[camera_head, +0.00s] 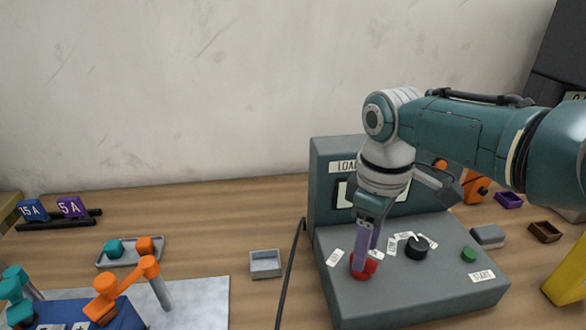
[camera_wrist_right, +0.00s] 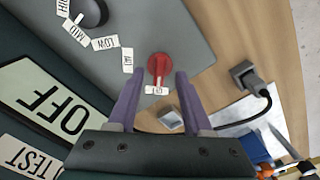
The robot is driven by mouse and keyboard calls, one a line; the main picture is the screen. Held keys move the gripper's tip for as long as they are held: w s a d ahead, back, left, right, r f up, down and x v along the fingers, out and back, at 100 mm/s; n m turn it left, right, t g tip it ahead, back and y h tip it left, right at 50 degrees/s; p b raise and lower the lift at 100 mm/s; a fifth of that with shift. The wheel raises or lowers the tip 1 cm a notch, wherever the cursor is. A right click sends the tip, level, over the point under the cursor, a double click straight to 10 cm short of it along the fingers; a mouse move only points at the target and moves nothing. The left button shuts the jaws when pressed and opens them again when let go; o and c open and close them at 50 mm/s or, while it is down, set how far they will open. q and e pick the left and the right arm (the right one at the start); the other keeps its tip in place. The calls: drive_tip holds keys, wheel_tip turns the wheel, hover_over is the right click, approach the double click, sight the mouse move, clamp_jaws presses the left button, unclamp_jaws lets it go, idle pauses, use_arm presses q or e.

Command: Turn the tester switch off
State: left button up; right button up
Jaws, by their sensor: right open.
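The grey tester (camera_head: 420,285) stands on the table at the right in the head view, with a sloped top and an upright back panel. Its red switch (camera_head: 361,269) is a round knob at the front left of the top. My right gripper (camera_head: 367,250) points down at the red switch, with its purple fingers partly covering it. In the right wrist view the red switch (camera_wrist_right: 158,66) shows between the two spread fingers, with a small white label beside it. The panel display (camera_wrist_right: 50,98) reads OFF there. My left gripper is out of view.
A black dial (camera_head: 416,248) and a green button (camera_head: 468,254) sit on the tester top, right of the switch. A black cable (camera_head: 291,265) runs left of the tester. A small grey tray (camera_head: 265,264) lies beyond it. Bare table lies behind that tray.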

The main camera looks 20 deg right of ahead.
wheel_tip(320, 180, up, 7)
drive_tip(key=shift+f+p, duration=0.1)
drive_tip(key=shift+p, duration=0.9)
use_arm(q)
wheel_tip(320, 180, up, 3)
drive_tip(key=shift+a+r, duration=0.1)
use_arm(e)
drive_tip(key=shift+r, duration=0.55)
